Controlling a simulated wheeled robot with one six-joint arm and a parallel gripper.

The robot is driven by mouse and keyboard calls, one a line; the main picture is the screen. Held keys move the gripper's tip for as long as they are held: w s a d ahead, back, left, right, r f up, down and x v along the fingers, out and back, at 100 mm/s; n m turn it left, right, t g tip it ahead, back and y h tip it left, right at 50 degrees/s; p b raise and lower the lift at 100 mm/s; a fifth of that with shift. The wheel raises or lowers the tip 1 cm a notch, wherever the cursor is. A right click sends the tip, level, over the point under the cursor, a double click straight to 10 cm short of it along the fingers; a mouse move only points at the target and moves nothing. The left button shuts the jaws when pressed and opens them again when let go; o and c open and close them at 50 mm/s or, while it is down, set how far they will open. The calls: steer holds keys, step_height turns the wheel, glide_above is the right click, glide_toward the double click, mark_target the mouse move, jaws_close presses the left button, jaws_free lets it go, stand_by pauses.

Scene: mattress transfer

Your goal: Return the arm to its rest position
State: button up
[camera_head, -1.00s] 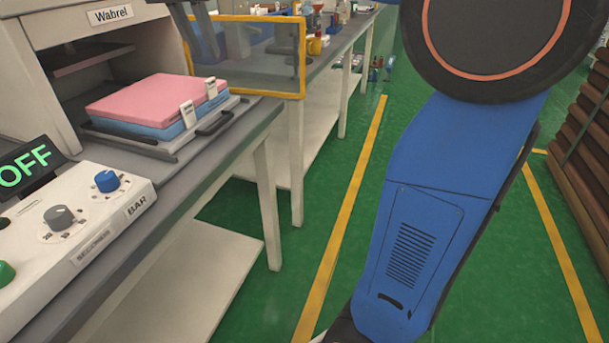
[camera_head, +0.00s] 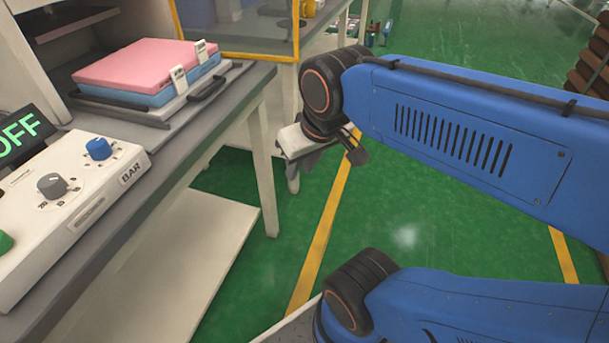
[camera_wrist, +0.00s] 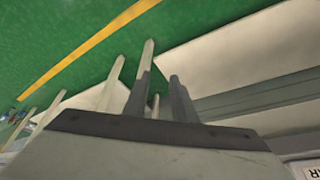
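My blue arm (camera_head: 465,135) is folded across the right side of the head view. My gripper (camera_wrist: 160,90) hangs from the wrist, over the green floor beside the bench. In the wrist view its two grey fingers stand apart, with bench legs and floor visible between them. Nothing is held. A pink mattress (camera_head: 140,64) lies on a blue mattress (camera_head: 160,95), both on a tray (camera_head: 203,90) on the machine's front shelf, well apart from my gripper. White tags are clipped to the stack's front edge.
A bench (camera_head: 262,150) with a control box (camera_head: 75,190) and an "OFF" display (camera_head: 28,132) stands at left. A yellow-framed clear panel (camera_head: 240,25) stands behind the tray. Brown stacked slabs (camera_head: 590,70) are at far right. The green floor (camera_head: 420,225) between is open.

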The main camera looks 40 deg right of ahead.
steer(key=shift+s+f, duration=0.35)
steer(key=shift+f, duration=0.2)
steer(key=shift+s+f, duration=0.3)
steer(key=shift+f, duration=0.2)
